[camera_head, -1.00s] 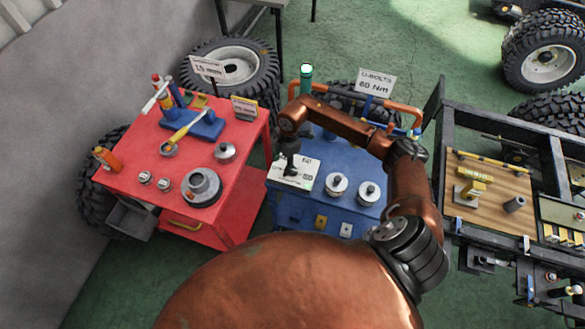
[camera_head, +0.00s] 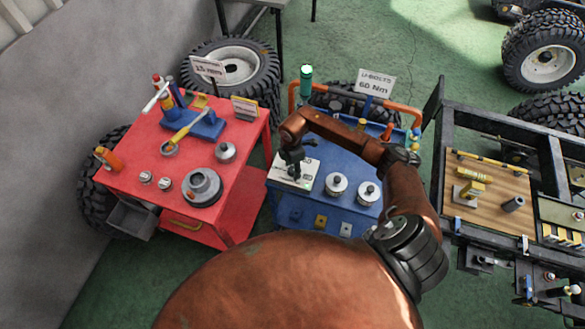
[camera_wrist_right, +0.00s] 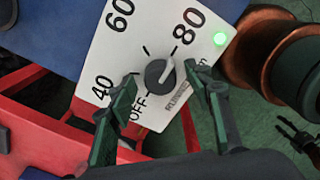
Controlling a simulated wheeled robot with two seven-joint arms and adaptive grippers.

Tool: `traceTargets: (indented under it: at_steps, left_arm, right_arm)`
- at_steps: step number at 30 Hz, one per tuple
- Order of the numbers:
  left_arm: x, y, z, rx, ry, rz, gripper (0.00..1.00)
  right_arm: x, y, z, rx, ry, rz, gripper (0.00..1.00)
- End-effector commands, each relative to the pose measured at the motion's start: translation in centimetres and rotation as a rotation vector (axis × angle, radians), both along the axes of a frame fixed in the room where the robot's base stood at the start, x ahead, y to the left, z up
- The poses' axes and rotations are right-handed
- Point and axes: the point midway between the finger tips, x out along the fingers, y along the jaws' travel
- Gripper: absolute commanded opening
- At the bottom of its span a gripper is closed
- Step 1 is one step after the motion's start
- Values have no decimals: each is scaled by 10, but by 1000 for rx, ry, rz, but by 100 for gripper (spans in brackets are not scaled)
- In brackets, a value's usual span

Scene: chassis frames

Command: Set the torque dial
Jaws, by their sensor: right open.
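The torque dial is a grey round knob (camera_wrist_right: 158,73) with a pale pointer line on a white plate, which also shows in the head view (camera_head: 284,171). The plate is marked OFF, 40, 60 and 80. The pointer line appears to aim up and right, toward the 80 side. My right gripper (camera_wrist_right: 160,76) is open, with its green-padded fingertips on either side of the knob. I cannot tell whether they touch it. In the head view the right gripper (camera_head: 296,169) is over the plate and hides the knob.
A green light (camera_wrist_right: 220,39) is lit beside the 80. A sign (camera_head: 375,83) reads U-BOLTS 60 Nm behind the blue cart (camera_head: 318,211). Two round metal pieces (camera_head: 336,184) (camera_head: 368,192) stand right of the plate. A red cart (camera_head: 130,155) with tools stands to the left.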

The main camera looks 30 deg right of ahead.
Motion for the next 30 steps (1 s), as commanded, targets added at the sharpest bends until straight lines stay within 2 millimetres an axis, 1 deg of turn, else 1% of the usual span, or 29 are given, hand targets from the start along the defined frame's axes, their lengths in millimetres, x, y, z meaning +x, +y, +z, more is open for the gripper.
traceTargets:
  at_steps: [2, 20, 21, 30]
  left_arm:
    - [0, 0, 0, 0, 0, 0, 43]
    - [0, 0, 0, 0, 0, 0, 43]
    - [0, 0, 0, 0, 0, 0, 43]
    - [0, 0, -2, 0, 0, 0, 43]
  right_arm:
    - [0, 0, 0, 0, 0, 0, 47]
    - [0, 0, 0, 1, 0, 1, 6]
    - [0, 0, 0, 1, 0, 1, 5]
    - [0, 0, 0, 0, -1, 43, 4]
